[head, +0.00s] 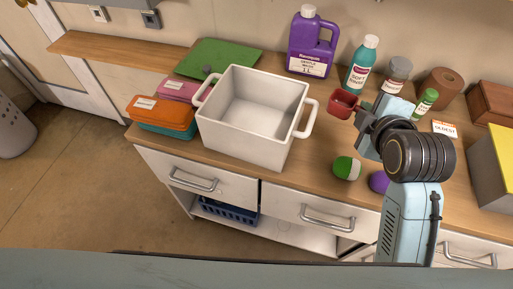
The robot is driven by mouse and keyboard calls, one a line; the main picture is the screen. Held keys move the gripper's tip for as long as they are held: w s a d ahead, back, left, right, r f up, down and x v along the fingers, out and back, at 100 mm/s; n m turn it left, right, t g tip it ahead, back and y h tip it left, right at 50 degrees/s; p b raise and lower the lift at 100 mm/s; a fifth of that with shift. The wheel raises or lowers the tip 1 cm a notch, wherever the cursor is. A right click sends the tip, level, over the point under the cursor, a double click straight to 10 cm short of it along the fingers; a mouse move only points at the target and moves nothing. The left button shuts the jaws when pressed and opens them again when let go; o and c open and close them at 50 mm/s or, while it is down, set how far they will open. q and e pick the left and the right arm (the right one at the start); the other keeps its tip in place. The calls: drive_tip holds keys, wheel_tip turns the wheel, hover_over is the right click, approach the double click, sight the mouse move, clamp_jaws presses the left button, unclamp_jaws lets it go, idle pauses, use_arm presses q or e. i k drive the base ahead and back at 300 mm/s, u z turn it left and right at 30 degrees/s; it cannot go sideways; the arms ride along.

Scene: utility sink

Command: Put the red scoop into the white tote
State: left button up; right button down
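The red scoop (342,103) is on the right half of the head view, to the right of the white tote. Its cup shows, and its handle side runs toward my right gripper. The white tote (242,136) stands upright on the wooden counter with its open top showing; it looks empty inside. My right gripper (363,118) is right beside the scoop, at its handle side. The wrist and gripper body hide the finger gap, so I cannot tell whether the fingers hold the handle, or whether the scoop is lifted. My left gripper is not in view.
A purple jug (312,45), teal bottle (361,66) and jars stand at the back. A green-white ball (346,168) and purple ball (379,181) lie near the front edge.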

sight(274, 120)
drive_tip(key=k, duration=0.65)
drive_tip(key=u, duration=1.9)
drive_tip(key=i, duration=1.5)
drive_tip(key=z, duration=2.75)
drive_tip(key=i, duration=0.5)
